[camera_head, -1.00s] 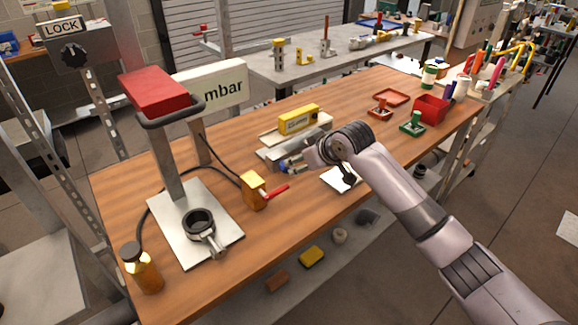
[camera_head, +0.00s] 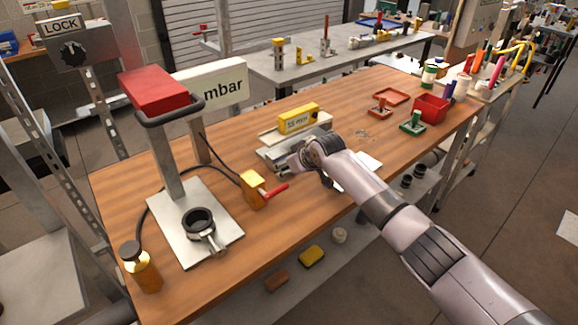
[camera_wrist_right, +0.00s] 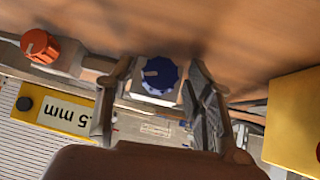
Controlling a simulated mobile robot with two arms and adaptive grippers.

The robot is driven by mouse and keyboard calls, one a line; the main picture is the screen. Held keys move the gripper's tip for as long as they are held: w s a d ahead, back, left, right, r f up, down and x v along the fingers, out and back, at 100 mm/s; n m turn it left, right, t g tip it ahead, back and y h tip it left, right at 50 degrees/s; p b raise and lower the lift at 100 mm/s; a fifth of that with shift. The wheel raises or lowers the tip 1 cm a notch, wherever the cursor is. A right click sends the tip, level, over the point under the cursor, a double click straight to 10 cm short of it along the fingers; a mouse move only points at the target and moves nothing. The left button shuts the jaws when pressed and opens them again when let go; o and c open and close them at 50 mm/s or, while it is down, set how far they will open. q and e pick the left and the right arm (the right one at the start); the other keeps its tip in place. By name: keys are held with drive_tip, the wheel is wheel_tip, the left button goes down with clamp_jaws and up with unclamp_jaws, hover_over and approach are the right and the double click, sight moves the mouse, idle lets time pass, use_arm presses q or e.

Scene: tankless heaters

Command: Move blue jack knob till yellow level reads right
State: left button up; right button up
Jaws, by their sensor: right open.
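My right gripper (camera_wrist_right: 158,95) is open, one finger on each side of the knob in the picture; I see no clear contact. The yellow level (camera_head: 298,118) rests on the grey jack stand (camera_head: 270,155) and also shows in the wrist view (camera_wrist_right: 80,122), where its display shows ".5 mm", its left part cut off. In the head view my right gripper (camera_head: 284,168) is beside the stand's near edge and hides the blue knob. My left gripper is out of view.
An orange-red knob (camera_wrist_right: 40,46) is left of the blue one. A yellow block with a red lever (camera_head: 254,190) stands close by on the left, and a metal plate (camera_head: 175,235) with a post lies beyond it. A white sheet (camera_head: 370,160) lies right of my arm.

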drive_tip(key=shift+c, duration=0.4)
drive_tip(key=c, duration=1.1)
drive_tip(key=shift+o, duration=0.2)
drive_tip(key=shift+w+d+f+m+g+y+b, duration=0.1)
drive_tip(key=shift+m+g+y+b, duration=0.2)
drive_tip(key=shift+y+b, duration=0.2)
drive_tip(key=y+b, duration=0.1)
drive_tip(key=b, duration=0.1)
drive_tip(key=m+g+y+b, duration=0.1)
drive_tip(key=b, duration=0.1)
drive_tip(key=shift+w+d+f, duration=0.1)
drive_tip(key=shift+d+f, duration=0.05)
drive_tip(key=shift+f, duration=0.05)
drive_tip(key=shift+r+m+g+y+b, duration=0.25)
drive_tip(key=shift+m+g+y+b, duration=0.15)
drive_tip(key=shift+b, duration=0.05)
drive_tip(key=o, duration=1.1)
drive_tip(key=shift+o, duration=0.2)
